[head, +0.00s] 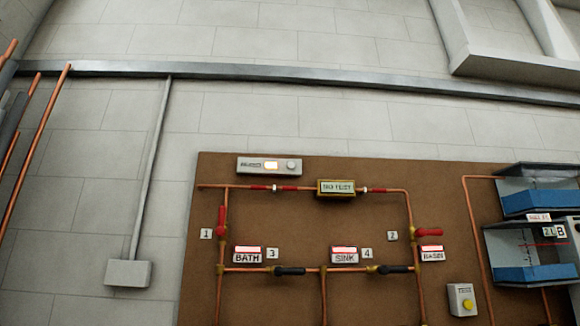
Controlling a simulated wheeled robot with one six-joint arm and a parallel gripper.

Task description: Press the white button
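A small pale control box (269,166) is fixed at the top of the brown board. My gripper does not show in the head view.
The brown board (390,172) bears copper pipes, red and black valve handles, and BATH, SINK and BASIN labels. A display reads NO TEST (336,187). Blue bins (535,203) stand right; copper pipes (34,150) lean left.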

